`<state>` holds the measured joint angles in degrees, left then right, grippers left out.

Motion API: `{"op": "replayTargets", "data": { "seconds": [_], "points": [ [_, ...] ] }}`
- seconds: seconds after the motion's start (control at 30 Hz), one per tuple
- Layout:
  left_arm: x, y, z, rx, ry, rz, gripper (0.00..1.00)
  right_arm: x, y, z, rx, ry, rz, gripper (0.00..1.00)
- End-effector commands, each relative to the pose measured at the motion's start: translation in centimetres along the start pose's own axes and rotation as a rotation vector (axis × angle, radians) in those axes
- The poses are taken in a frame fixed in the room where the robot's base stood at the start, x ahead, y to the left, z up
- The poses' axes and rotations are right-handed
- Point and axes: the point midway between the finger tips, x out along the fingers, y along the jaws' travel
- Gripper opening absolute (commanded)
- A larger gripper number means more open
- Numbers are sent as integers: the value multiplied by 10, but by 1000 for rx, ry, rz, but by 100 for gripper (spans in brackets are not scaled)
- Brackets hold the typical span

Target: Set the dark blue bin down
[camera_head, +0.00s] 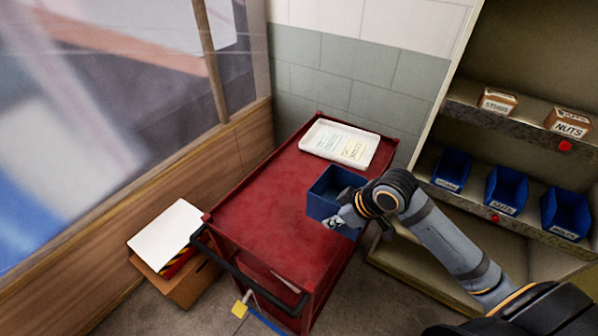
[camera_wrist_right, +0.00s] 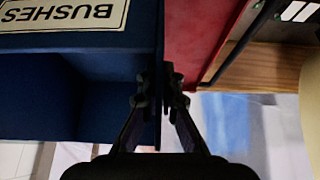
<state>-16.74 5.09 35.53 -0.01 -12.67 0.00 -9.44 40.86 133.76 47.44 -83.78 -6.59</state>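The dark blue bin (camera_head: 323,192) is at the right side of the red cart's top (camera_head: 262,215). Whether it touches the cart top or hangs just above it, I cannot tell. In the right wrist view the bin (camera_wrist_right: 85,60) fills the left side, with a label reading "BUSHES" upside down. My right gripper (camera_head: 350,214) is at the bin's near right side. In the wrist view its fingers (camera_wrist_right: 161,98) are closed on either side of the bin's wall. My left gripper is not in view.
A white tray (camera_head: 340,143) with papers lies at the cart's far end. Shelves on the right hold several blue bins (camera_head: 507,190) and boxes, one labelled "NUTS" (camera_head: 569,124). A cardboard box (camera_head: 185,287) stands left of the cart. The cart's left and middle top is clear.

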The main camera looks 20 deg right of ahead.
Motion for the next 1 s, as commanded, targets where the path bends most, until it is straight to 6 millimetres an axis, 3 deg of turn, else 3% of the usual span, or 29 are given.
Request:
{"op": "replayTargets", "data": {
  "seconds": [0.17, 0.33, 0.57, 0.8, 1.0],
  "points": [
    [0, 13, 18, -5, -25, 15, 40, -4, -4, 1, -22, 1, -12, 0],
    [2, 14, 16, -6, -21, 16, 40, 1, -2, -3, -16, 9, -10, 0],
    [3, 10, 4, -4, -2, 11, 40, 26, 1, -24, -11, 13, -15, 0],
    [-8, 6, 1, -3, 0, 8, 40, 73, 6, -61, -14, 6, -20, 0],
    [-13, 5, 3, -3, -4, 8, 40, 126, 12, -67, -20, 1, -14, 0]
  ]
}}
